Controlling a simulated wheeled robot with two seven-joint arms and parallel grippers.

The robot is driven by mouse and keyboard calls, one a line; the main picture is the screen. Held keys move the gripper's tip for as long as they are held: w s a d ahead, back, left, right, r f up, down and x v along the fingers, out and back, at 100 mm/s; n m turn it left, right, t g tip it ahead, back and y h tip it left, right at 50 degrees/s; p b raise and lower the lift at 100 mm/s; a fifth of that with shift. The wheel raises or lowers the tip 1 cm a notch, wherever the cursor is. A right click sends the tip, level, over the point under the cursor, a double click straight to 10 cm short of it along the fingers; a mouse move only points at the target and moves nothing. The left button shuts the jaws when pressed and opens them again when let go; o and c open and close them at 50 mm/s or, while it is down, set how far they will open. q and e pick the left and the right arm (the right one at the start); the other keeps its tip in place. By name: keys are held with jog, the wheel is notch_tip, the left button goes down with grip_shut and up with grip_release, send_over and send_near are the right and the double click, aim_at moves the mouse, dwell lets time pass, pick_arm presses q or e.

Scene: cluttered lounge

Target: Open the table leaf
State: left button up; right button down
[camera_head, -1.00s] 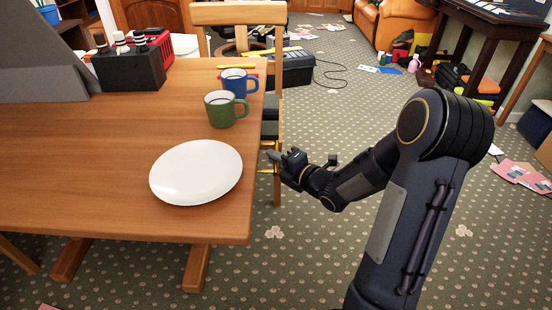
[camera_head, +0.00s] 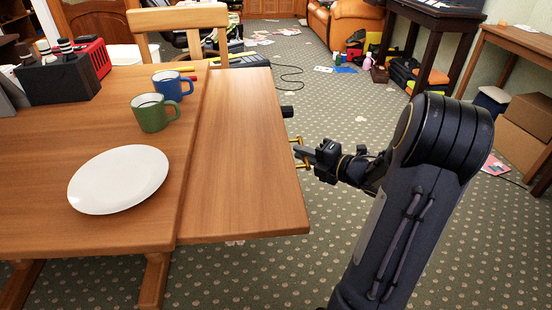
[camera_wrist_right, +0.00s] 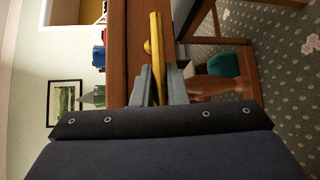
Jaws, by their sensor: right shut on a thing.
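The wooden table (camera_head: 100,232) stands at the left in the head view. Its leaf (camera_head: 242,150) sticks out to the right of the table top, with a seam between them. A brass handle (camera_head: 299,152) is on the leaf's right edge. My right gripper (camera_head: 304,153) is at that handle, beside the leaf. In the right wrist view, the gripper fingers (camera_wrist_right: 158,85) are closed around the brass handle (camera_wrist_right: 155,45). My left gripper is not in view.
A white plate (camera_head: 118,180), a green mug (camera_head: 153,113) and a blue mug (camera_head: 172,86) stand on the table, left of the leaf. A black caddy (camera_head: 57,80) is at the back left. A wooden chair (camera_head: 178,20) stands behind the table.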

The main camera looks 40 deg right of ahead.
jog(key=s+d, duration=0.3)
jog(key=d, duration=0.2)
jog(key=shift+s+d+b, duration=0.25)
jog(key=shift+d+b, duration=0.05)
jog(key=c, duration=1.5)
grip_release()
jog(key=shift+o, duration=0.2)
jog(key=p+v, duration=0.1)
jog(key=v, duration=0.6)
jog(key=shift+s+p, duration=0.35)
